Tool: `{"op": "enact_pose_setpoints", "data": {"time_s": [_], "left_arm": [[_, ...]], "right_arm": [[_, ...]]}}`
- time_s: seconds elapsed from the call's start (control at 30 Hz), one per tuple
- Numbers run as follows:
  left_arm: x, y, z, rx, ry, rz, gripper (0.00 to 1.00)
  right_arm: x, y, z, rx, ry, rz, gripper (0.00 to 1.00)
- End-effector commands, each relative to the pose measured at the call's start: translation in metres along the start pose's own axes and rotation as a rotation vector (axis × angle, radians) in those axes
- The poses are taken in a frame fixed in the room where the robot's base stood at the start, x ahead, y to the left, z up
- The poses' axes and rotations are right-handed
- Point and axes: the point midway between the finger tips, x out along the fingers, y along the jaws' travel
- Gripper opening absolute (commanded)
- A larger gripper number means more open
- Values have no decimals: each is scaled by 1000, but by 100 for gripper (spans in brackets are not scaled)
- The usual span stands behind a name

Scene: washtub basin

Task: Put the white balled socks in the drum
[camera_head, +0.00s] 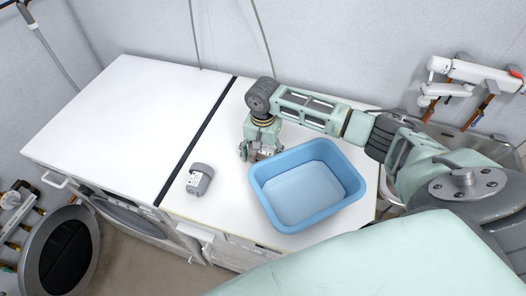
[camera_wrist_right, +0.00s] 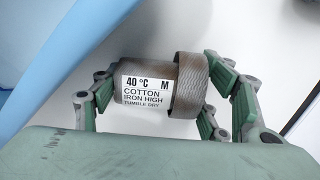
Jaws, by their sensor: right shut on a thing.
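My right gripper (camera_head: 257,153) is at the worktop beside the left wall of a blue basin. In the right wrist view, its fingers (camera_wrist_right: 160,80) close on the two sides of a brown-grey balled sock bundle (camera_wrist_right: 191,85) with a white care label. A second grey balled bundle (camera_head: 203,170), also labelled, lies on the worktop to the left of the gripper. I see no clearly white balled socks. The machine's round door (camera_head: 68,252) stands open at lower left. The drum opening (camera_head: 128,215) shows only edge-on, its inside hidden. My left gripper is out of view.
The blue basin (camera_head: 357,187) looks empty and stands on the white worktop (camera_head: 228,215); its wall also shows in the right wrist view (camera_wrist_right: 40,55). A dark gap (camera_head: 195,140) separates two white tops. The left top (camera_head: 130,115) is clear. A sink with taps (camera_head: 470,75) is at right.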

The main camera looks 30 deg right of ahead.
Motion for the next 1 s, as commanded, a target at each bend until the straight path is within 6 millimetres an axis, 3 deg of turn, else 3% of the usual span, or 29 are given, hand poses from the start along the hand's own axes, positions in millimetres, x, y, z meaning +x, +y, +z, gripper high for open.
{"op": "enact_pose_setpoints", "data": {"time_s": [0.17, 0.2, 0.4, 0.77, 0.87, 1.0], "left_arm": [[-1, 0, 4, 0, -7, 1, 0], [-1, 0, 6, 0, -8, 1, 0], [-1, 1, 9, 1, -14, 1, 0], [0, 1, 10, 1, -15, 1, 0], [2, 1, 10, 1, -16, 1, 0], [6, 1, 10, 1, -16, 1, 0]], "right_arm": [[3, 0, 0, 0, -1, 1, 43], [3, 0, 0, 0, 0, 0, 70], [3, 0, 0, 0, 0, 0, 87], [1, 0, 0, 0, 1, -1, 87], [-7, -1, 0, 0, 0, -3, 87], [-32, -1, -1, -2, 3, -4, 87]]}}
